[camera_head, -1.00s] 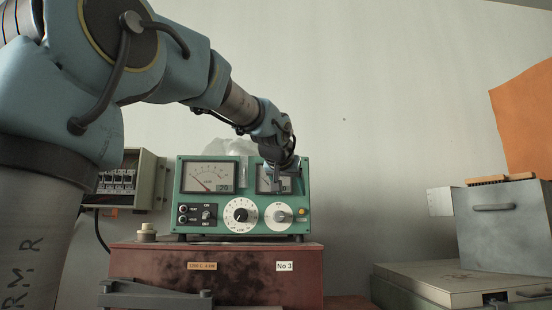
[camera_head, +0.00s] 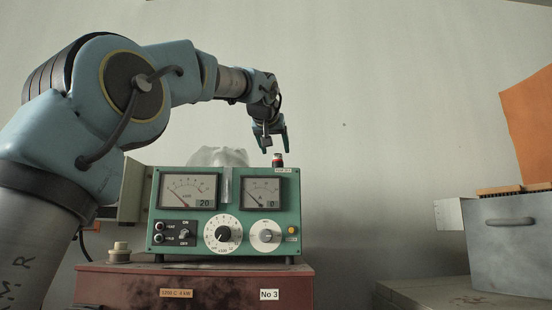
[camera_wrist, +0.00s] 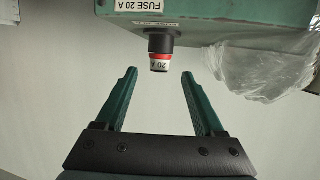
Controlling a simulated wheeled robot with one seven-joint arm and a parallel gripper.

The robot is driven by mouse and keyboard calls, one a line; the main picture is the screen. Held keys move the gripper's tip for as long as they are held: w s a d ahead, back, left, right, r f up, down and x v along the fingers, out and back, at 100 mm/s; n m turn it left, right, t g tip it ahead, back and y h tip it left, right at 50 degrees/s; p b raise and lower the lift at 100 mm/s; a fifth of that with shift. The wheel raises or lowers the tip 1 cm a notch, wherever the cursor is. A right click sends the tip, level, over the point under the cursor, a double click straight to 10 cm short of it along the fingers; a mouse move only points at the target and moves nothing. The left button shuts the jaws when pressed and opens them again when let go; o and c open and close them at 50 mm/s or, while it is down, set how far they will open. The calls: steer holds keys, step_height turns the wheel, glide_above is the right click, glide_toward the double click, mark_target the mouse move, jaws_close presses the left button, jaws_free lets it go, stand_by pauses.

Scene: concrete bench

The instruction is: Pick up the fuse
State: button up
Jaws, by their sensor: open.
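The fuse (camera_wrist: 160,62) is a small cylinder with a black part, a red band and a white band marked "20 A". It sits at the green meter box (camera_wrist: 230,12), by a label reading "FUSE 20 A". In the head view the fuse (camera_head: 278,160) stands upright on top of the green meter box (camera_head: 292,222), near its right end. My gripper (camera_head: 276,148) is open just above the fuse, pointing down. In the wrist view my gripper (camera_wrist: 158,80) has its two green fingers apart, with the fuse's end between and just beyond the tips. Nothing is held.
The meter box stands on a dark red case (camera_head: 110,288). A clear plastic bag (camera_wrist: 265,70) lies behind the box, near one finger. A white knob-like part (camera_head: 119,252) sits left of the box. A grey metal box (camera_head: 505,240) stands at the right. The air right of my gripper is clear.

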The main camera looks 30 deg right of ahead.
mark_target(277, 155)
steer(key=p+x, duration=0.3)
steer(key=x, duration=0.2)
steer(key=shift+d+r, duration=0.1)
steer(key=shift+r, duration=0.1)
steer(key=shift+w+d+f, duration=0.2)
steer(key=shift+w, duration=0.1)
jaws_close()
